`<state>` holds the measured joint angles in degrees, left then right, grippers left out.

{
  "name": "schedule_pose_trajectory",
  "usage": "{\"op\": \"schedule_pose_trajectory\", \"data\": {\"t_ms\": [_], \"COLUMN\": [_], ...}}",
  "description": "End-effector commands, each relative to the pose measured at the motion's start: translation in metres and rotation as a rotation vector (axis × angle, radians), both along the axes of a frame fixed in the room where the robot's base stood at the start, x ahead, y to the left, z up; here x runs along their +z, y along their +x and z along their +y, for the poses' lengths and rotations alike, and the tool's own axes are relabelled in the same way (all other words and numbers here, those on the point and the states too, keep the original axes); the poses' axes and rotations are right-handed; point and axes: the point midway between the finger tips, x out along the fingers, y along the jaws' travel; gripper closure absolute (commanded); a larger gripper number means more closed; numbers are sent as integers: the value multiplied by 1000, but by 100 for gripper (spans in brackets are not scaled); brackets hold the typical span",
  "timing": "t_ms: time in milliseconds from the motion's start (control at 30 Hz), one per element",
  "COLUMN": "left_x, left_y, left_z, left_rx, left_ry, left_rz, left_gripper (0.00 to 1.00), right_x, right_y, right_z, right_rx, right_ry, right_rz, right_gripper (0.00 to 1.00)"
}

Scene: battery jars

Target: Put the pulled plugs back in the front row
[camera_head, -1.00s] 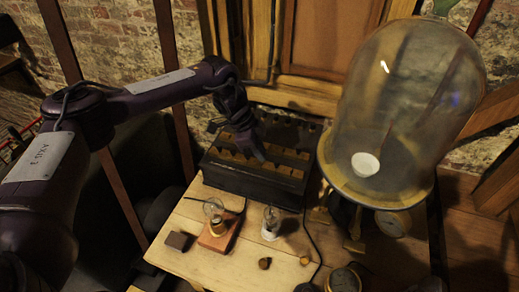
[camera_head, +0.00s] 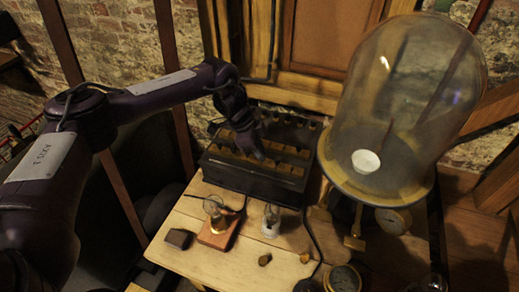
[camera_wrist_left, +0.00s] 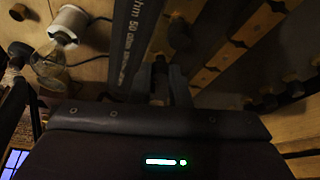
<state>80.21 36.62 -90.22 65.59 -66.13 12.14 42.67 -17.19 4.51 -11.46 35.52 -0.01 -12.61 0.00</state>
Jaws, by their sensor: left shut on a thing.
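The black plug box (camera_head: 250,182) stands at the back of the wooden table, with rows of brass blocks on top. My left gripper (camera_head: 262,158) comes down over the front part of the box. In the left wrist view, its fingers (camera_wrist_left: 162,78) are shut on a plug (camera_wrist_left: 160,72), mostly hidden between them. The box's wall with "ohm 50" lettering (camera_wrist_left: 136,40) runs beside the fingers. I cannot tell whether the held plug is in a hole. Two small plug-like pieces, one left (camera_head: 265,260) and one right (camera_head: 305,258), lie on the table in front of the box.
A large glass bell jar (camera_head: 410,110) stands right of the box. A bulb on a wooden base (camera_head: 214,234), a second bulb in a white holder (camera_head: 271,222) and a dark block (camera_head: 179,239) stand in front. Round jars (camera_head: 342,278) sit at the near edge.

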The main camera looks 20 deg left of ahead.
Motion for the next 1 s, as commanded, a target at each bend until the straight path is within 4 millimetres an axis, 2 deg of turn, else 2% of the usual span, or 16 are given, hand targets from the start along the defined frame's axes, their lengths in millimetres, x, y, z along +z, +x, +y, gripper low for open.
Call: {"op": "schedule_pose_trajectory", "data": {"t_ms": [400,433,600,867,1000], "left_x": [-4,-4,-4,-4,5], "left_y": [0,0,0,0,0], "left_z": [0,0,0,0,3], "left_rx": [1,0,0,0,1], "left_ry": [1,1,1,0,-1], "left_rz": [1,1,1,1,-3], "left_gripper": [100,83,60,58,58], "right_x": [1,1,1,1,-3], "right_y": [0,0,0,0,0], "right_z": [1,1,0,0,0], "right_rx": [-1,-1,0,0,0], "right_ry": [1,1,0,0,0], "right_rz": [0,0,0,0,0], "right_gripper": [52,52,52,52,52]}}
